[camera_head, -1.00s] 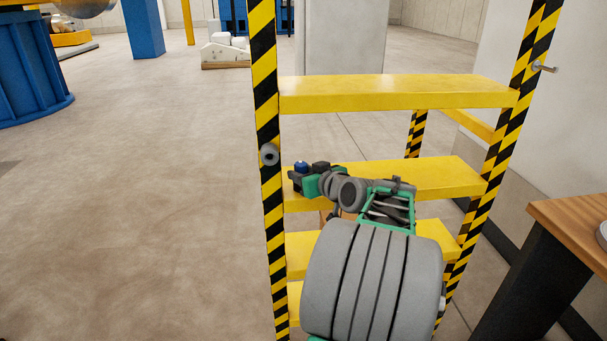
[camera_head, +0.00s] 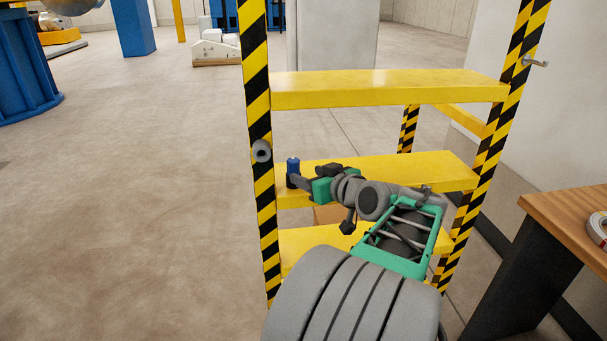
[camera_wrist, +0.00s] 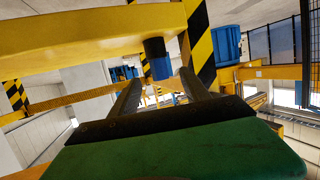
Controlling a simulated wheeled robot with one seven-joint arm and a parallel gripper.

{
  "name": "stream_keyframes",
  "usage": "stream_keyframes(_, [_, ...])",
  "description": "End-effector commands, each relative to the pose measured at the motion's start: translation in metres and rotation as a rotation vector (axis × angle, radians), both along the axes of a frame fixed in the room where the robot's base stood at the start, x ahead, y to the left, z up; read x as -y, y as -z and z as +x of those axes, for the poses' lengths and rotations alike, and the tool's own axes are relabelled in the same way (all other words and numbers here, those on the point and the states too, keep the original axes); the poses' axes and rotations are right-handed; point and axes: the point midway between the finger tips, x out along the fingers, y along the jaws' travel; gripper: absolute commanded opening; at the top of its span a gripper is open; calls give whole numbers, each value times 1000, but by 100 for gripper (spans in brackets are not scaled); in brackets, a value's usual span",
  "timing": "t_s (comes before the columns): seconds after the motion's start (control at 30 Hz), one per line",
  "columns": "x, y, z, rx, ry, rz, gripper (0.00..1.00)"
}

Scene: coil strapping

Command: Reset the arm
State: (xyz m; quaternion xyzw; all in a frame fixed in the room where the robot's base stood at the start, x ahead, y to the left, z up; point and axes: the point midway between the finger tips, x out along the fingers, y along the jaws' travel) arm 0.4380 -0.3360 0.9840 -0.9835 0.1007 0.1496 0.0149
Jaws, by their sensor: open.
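My gripper (camera_head: 302,183) is at the left end of the middle yellow shelf (camera_head: 410,176), reached by my grey and green arm. In the wrist view my gripper (camera_wrist: 158,84) shows two dark fingers spread apart with a gap between them. A small blue cylinder with a dark end (camera_head: 293,170) stands upright on the shelf's left end, just past the fingertips. It also shows in the wrist view (camera_wrist: 157,62), beyond and between the fingertips, and no finger is seen closed on it. Whether a finger touches it I cannot tell.
The rack's striped posts (camera_head: 256,90) and upper shelf (camera_head: 390,88) stand close around my arm. A grey roll (camera_head: 261,151) is on the left post. A brown box (camera_head: 328,214) is partly hidden below. A wooden table (camera_head: 565,215) with a tape roll (camera_head: 598,230) is at right. Floor at left is clear.

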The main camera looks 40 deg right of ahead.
Motion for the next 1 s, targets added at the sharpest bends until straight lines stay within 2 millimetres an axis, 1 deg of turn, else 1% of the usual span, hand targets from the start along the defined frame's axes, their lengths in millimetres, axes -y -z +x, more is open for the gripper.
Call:
stream_keyframes(0.07, [-1, -1, -2, 0, 1, -1, 55])
stream_keyframes(0.43, [0, -2, -2, 1, 0, -2, 55])
stream_keyframes(0.5, [-7, -3, 2, -12, -11, 2, 55])
stream_keyframes(0.57, [-23, -4, 12, -47, -35, 15, 55])
stream_keyframes(0.67, [-79, -1, 34, -173, -108, 53, 55])
stream_keyframes(0.7, [-108, 2, 40, -242, -138, 70, 55])
stream_keyframes(0.77, [-153, 7, 42, -355, -178, 92, 55])
stream_keyframes(0.8, [-182, 10, 39, -429, -200, 103, 55])
stream_keyframes(0.87, [-221, 13, 27, -536, -224, 114, 55])
stream_keyframes(0.9, [-246, 15, 16, -607, -234, 117, 55])
stream_keyframes(0.97, [-278, 15, -5, -708, -242, 118, 55])
stream_keyframes(1.0, [-295, 15, -21, -769, -242, 115, 55])
